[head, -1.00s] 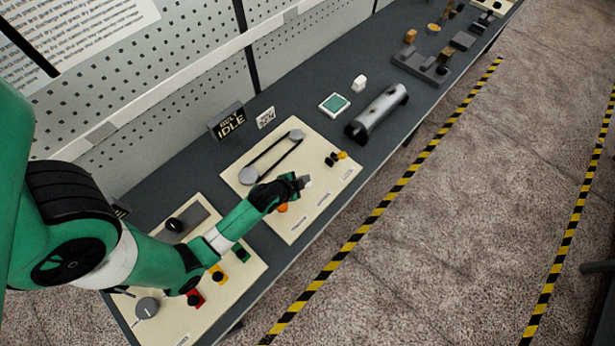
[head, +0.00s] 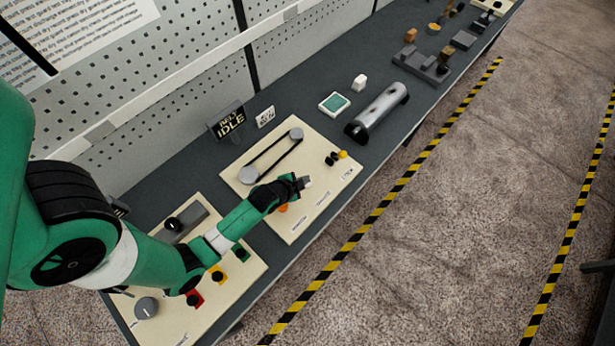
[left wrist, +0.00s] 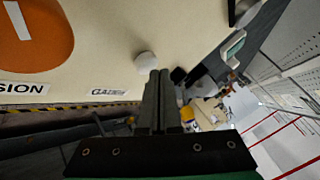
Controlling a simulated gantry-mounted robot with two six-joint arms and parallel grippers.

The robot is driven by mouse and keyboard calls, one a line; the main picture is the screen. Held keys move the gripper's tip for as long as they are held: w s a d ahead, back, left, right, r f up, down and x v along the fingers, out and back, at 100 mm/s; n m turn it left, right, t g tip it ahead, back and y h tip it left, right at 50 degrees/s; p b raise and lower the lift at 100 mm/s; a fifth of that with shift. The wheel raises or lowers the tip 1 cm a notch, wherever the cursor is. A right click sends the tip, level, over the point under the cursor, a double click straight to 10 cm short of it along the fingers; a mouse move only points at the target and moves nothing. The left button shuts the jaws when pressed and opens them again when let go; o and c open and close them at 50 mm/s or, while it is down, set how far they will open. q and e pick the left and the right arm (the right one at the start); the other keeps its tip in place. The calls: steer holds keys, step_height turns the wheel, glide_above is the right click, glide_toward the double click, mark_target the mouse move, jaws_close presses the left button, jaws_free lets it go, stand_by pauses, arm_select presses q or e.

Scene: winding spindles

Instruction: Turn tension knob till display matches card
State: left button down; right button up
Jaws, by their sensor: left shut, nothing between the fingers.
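The orange tension knob (head: 282,208) sits on the cream belt panel (head: 315,212), partly hidden behind my left gripper in the head view. In the left wrist view the knob (left wrist: 32,32) is large at the upper left, with a white pointer mark and a label ending "SION" beneath it. My left gripper (head: 304,183) is shut and empty beside the knob, apart from it. Its closed fingers (left wrist: 160,100) point toward a small white round part (left wrist: 146,62). The dark display (head: 229,121) reads "BELT IDLE". A white card (head: 265,117) stands beside it; its text is too small to read.
Two grey pulleys with a belt (head: 272,158) are on the panel's back half. A grey cylinder (head: 377,112) lies further right. A second panel (head: 180,310) with red and yellow buttons is under my left arm.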

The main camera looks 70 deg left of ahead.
arm_select(q)
steer(key=shift+f+b, duration=0.3)
steer(key=shift+f, duration=0.2)
stand_by(0.4)
steer(key=shift+r+p, duration=0.95)
steer(key=shift+p, duration=0.05)
step_height(320, 180, up, 5)
steer(key=p, duration=0.5)
stand_by(0.7)
